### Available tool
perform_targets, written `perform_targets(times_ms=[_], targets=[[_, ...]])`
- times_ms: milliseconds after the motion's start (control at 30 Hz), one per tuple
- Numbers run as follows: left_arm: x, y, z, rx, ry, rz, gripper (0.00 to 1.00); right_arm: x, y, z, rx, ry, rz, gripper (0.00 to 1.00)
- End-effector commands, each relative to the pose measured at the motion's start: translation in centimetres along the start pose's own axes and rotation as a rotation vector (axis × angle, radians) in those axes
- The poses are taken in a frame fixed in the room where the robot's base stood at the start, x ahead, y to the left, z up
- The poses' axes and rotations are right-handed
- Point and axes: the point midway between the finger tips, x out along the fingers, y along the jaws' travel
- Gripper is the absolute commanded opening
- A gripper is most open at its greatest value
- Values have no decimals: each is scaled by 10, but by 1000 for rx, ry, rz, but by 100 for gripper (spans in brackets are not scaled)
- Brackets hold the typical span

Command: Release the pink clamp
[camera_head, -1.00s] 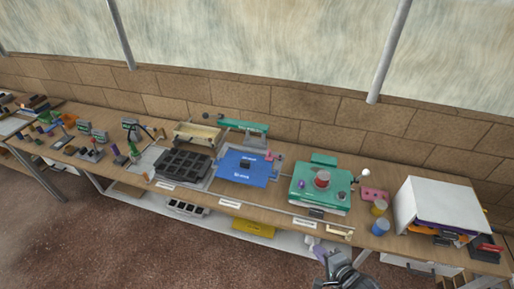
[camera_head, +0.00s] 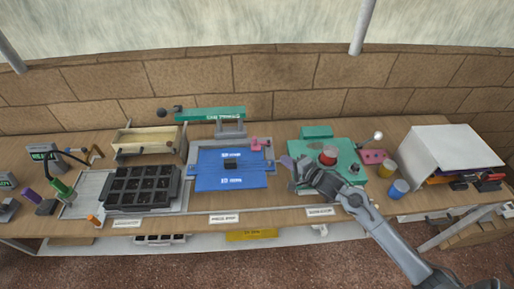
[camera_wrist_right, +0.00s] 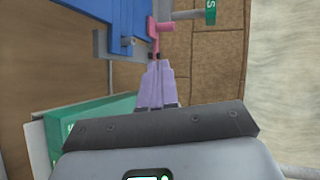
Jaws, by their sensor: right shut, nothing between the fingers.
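The pink clamp (camera_head: 260,144) sits at the back right corner of the blue press plate (camera_head: 232,180) in the head view. In the right wrist view the pink clamp (camera_wrist_right: 153,38) lies just beyond my fingertips, beside the blue plate (camera_wrist_right: 85,25). My right gripper (camera_head: 286,161) is to the right of the plate, in front of the clamp. Its purple fingers (camera_wrist_right: 156,68) are shut together and empty, pointing at the clamp's lower end. In the wrist view the tips are very near the pink part; whether they touch it I cannot tell. My left gripper is not in view.
A green station (camera_head: 343,151) with a red-topped jar (camera_head: 329,155) stands right of the press, partly behind my arm. A black tray (camera_head: 143,185) lies left. Yellow and blue jars stand right.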

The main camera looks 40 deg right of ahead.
Motion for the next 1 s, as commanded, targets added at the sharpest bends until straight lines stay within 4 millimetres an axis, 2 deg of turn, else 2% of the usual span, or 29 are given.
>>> perform_targets(times_ms=[100,367,667,867,1000], targets=[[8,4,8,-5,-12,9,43,4,0,0,-2,-1,-11,0],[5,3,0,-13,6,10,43,4,-2,0,-1,-1,-14,0],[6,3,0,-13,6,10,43,10,-2,0,-1,-1,-15,0],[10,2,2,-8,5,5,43,34,-2,0,-2,-1,-15,0],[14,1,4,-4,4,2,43,59,-3,0,-2,1,-15,0]])
